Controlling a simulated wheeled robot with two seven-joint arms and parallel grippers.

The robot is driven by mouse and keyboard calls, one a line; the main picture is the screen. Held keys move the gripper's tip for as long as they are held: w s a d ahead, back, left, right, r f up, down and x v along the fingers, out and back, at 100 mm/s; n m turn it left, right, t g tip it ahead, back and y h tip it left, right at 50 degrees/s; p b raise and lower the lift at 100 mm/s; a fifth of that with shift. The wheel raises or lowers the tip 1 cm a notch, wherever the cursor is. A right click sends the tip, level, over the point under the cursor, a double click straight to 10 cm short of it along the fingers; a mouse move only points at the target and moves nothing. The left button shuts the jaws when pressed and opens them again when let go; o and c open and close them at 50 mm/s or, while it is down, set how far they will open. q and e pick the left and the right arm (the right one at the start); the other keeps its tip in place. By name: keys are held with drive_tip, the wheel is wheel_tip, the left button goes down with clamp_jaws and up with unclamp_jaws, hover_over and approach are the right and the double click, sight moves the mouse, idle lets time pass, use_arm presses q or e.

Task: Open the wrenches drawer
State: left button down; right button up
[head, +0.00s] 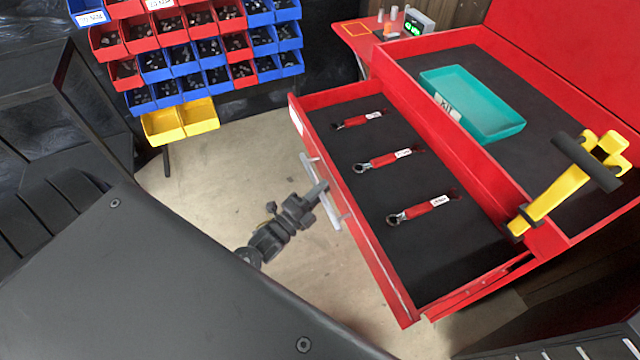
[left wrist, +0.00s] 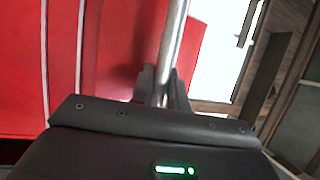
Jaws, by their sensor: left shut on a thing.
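The red wrenches drawer (head: 372,262) is pulled out from the red cart in the head view. Its black floor holds three red-handled wrenches: one at the back (head: 358,119), one in the middle (head: 382,159) and one at the front (head: 417,209). The silver bar handle (head: 322,195) is on the drawer's front face. My left gripper (head: 318,195) is at this handle. In the left wrist view the fingers (left wrist: 164,88) are shut around the silver bar (left wrist: 172,45), with red panels beside it. My right gripper is not in view.
A teal tray (head: 472,100) lies on the cart's dark top (head: 545,110), beside a yellow and black device (head: 560,190). Red, blue and yellow bins (head: 190,60) hang at the back left. Bare floor (head: 215,175) lies left of the drawer.

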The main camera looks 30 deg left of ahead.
use_arm(q)
drive_tip(key=c, duration=1.4)
unclamp_jaws()
drive_tip(key=shift+a, duration=0.1)
drive_tip(key=shift+o, duration=0.2)
drive_tip(key=b+v, duration=0.2)
drive_tip(key=v, duration=0.9)
drive_tip(key=shift+b, duration=0.35)
drive_tip(key=shift+f, duration=0.1)
